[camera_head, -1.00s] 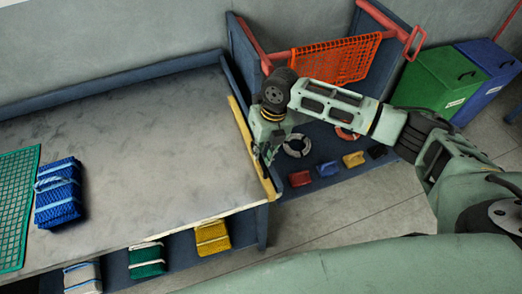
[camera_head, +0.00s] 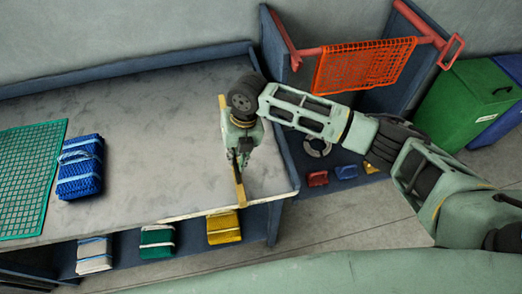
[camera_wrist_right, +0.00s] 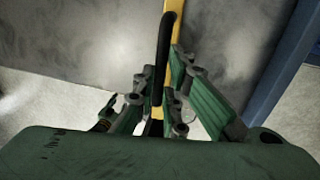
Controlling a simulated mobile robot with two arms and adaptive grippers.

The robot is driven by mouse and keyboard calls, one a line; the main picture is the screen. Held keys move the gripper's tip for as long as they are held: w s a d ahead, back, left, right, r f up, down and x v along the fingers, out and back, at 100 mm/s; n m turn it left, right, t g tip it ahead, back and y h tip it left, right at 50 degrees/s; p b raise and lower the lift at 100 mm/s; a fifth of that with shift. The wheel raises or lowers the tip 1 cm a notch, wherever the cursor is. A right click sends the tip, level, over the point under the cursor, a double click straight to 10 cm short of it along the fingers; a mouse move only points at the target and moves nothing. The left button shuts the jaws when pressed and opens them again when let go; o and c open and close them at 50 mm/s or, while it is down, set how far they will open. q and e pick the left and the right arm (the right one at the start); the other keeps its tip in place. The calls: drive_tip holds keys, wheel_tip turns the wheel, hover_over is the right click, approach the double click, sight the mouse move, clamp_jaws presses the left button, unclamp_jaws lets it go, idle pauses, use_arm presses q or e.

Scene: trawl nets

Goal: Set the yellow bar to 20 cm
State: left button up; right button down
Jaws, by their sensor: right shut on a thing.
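The yellow bar (camera_head: 240,194) lies across the grey table (camera_head: 140,110) near its right end, running from front to back. My right gripper (camera_head: 240,160) is shut on the bar's black handle and covers part of the bar in the head view. In the right wrist view the fingers (camera_wrist_right: 160,98) close around the black handle (camera_wrist_right: 165,50), with the yellow bar (camera_wrist_right: 176,22) behind it. I cannot read any scale that shows 20 cm. My left gripper is in neither view.
A green net (camera_head: 28,180) and a blue folded net (camera_head: 80,168) lie on the table's left. Bundles, including a yellow one (camera_head: 223,227), sit on the shelf below. An orange net (camera_head: 362,66) hangs on a red rail at the right, near a green bin (camera_head: 468,100).

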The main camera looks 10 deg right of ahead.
drive_tip(key=a, duration=0.6)
drive_tip(key=shift+b, duration=0.35)
drive_tip(key=shift+r, duration=0.1)
drive_tip(key=c, duration=1.8)
unclamp_jaws()
drive_tip(key=shift+s, duration=0.1)
drive_tip(key=shift+c, duration=0.2)
drive_tip(key=shift+d, duration=0.1)
wheel_tip(320, 180, up, 12)
drive_tip(key=d, duration=0.2)
drive_tip(key=shift+d, duration=0.15)
